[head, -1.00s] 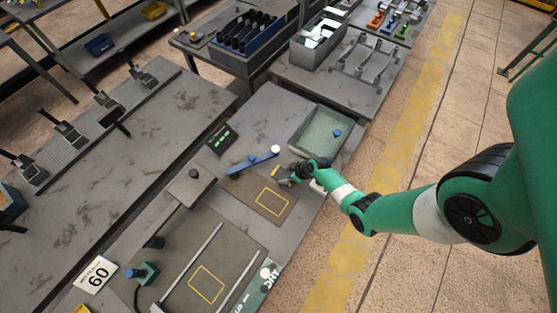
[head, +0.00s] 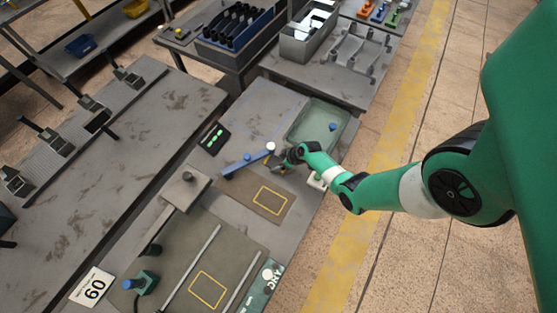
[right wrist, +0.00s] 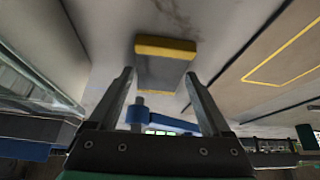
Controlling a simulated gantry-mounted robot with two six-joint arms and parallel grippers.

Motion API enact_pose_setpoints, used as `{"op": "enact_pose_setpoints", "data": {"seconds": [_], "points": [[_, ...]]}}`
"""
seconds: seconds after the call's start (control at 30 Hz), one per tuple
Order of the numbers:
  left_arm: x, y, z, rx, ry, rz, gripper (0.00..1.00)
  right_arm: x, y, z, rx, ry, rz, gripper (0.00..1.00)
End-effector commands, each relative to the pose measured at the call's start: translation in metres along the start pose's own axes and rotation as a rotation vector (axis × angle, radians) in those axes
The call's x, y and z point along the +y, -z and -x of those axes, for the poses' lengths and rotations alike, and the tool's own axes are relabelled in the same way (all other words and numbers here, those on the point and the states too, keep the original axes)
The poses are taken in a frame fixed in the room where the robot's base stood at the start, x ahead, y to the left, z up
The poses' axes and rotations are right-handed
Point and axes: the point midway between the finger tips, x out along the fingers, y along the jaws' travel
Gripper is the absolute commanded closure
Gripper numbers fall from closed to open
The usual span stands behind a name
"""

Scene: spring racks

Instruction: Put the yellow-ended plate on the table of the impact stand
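The yellow-ended plate (right wrist: 165,68) is a small grey block with yellow ends, lying on the grey bench ahead of my right gripper in the right wrist view. My right gripper (right wrist: 160,85) is open, its two fingers apart with the plate in line with the gap between them; I see no contact. In the head view my right gripper (head: 280,167) is low over the bench beside the blue bar, and largely hides the plate. A brown board with a yellow outline (head: 252,207) lies close by. I cannot tell which fixture is the impact stand. My left gripper is not in view.
A black box with green lights (head: 213,137) is to the left. Two rails (head: 192,266) flank another yellow outline in front.

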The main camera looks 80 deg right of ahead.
Motion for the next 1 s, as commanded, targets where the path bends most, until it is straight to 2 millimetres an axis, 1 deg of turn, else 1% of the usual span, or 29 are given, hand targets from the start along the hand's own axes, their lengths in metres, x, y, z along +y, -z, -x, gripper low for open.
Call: {"op": "enact_pose_setpoints", "data": {"seconds": [0.03,0.07,0.1,0.3,0.43,0.53,0.67,0.73,0.8,0.9,1.0], "points": [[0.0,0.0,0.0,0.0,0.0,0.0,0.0,0.0,0.0,0.0,0.0,0.0,0.0,0.06],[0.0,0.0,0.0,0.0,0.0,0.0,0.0,0.0,0.0,0.0,0.0,0.0,0.0,0.01],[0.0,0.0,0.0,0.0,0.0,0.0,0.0,0.0,0.0,0.0,0.0,0.0,0.0,0.0],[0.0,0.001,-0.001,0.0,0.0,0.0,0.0,0.0,0.001,0.001,0.0,0.0,0.0,0.0],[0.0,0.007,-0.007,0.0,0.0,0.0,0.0,0.0,0.003,0.011,0.001,-0.001,0.0,0.0],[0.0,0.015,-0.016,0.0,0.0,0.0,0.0,0.0,0.004,0.031,0.002,-0.002,-0.001,0.0],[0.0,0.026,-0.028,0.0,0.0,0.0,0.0,0.0,0.005,0.064,0.002,-0.002,-0.002,0.0],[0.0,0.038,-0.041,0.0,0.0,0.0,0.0,0.0,0.007,0.086,0.0,-0.001,-0.002,0.0],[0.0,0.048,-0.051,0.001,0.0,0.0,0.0,0.0,0.007,0.101,0.0,-0.001,-0.003,0.0],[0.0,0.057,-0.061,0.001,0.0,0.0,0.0,0.0,0.006,0.115,0.0,-0.001,-0.002,0.0],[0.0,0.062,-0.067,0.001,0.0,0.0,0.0,0.0,0.004,0.122,0.0,0.0,-0.001,0.0]]}}
